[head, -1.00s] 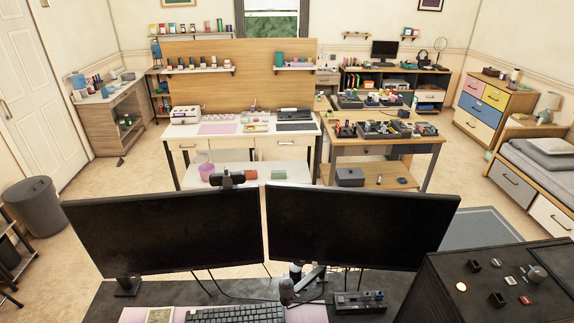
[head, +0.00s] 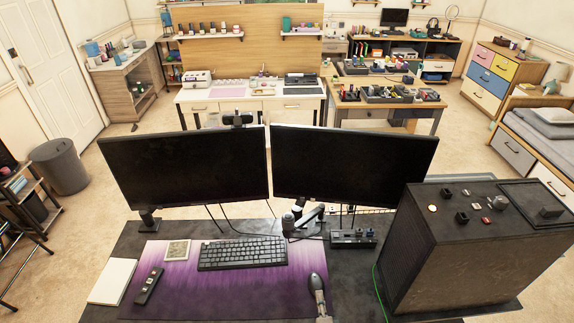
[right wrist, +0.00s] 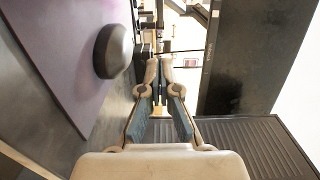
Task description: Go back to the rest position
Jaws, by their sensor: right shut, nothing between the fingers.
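Two dark monitors stand side by side on the desk, the left one (head: 185,172) and the right one (head: 350,165). My right gripper (head: 319,296) shows at the bottom edge of the head view, over the right end of the purple desk mat (head: 215,275). In the right wrist view its two fingers (right wrist: 159,70) are together with nothing between them. A dark mouse (right wrist: 115,50) lies left of the fingers there, apart from them. My left gripper is in neither view.
A keyboard (head: 243,253), a remote (head: 149,285) and a white pad (head: 112,281) lie on the desk. A large black case (head: 470,250) stands at the right with small items on top. Worktables stand behind the monitors, with open floor between.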

